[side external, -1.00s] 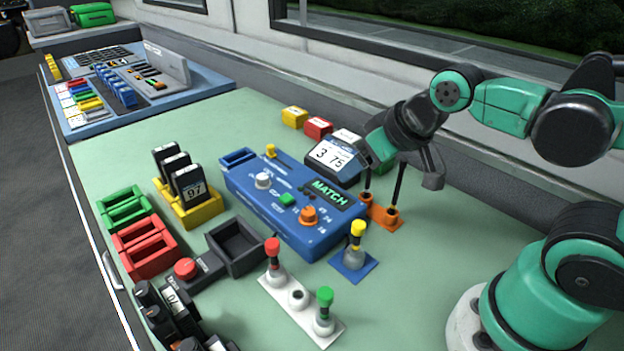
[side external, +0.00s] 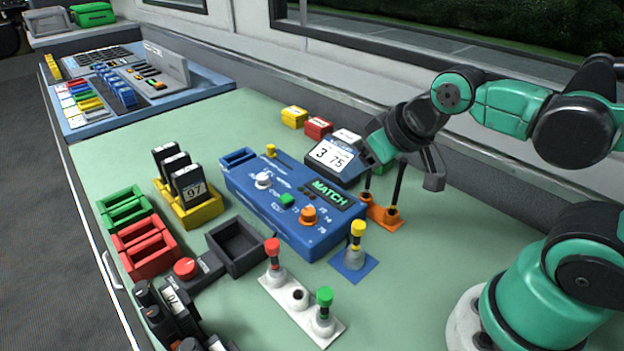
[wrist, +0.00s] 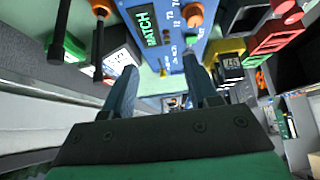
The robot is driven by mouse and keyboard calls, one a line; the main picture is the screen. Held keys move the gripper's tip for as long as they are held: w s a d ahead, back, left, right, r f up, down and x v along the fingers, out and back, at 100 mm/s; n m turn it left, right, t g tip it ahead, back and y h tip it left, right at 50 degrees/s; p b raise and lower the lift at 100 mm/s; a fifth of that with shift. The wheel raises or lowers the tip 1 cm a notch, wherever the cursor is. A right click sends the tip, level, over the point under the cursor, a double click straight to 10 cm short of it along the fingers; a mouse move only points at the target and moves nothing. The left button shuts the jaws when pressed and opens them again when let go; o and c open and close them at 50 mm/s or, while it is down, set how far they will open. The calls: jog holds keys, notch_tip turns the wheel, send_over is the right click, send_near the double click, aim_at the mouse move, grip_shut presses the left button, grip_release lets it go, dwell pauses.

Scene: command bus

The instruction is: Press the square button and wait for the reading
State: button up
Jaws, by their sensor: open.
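A small green square button (side external: 287,199) sits on top of the blue box (side external: 262,205), between a white knob (side external: 263,180) and an orange knob (side external: 308,215). The box's dark display (side external: 331,193) shows "MATCH" in green; it also shows in the wrist view (wrist: 148,27). A separate dark unit (side external: 330,158) behind the box has a white screen reading 3 and 75. My gripper (side external: 434,178) is open and empty, above and to the right of the box, apart from the button. In the wrist view, my gripper's two fingers (wrist: 162,88) are spread.
Two dark upright rods on an orange base (side external: 384,215) stand between my gripper and the box. A yellow-topped plunger (side external: 356,245) and a white base with red and green plungers (side external: 300,310) stand in front.

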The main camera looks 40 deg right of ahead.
grip_shut()
dwell(1.5)
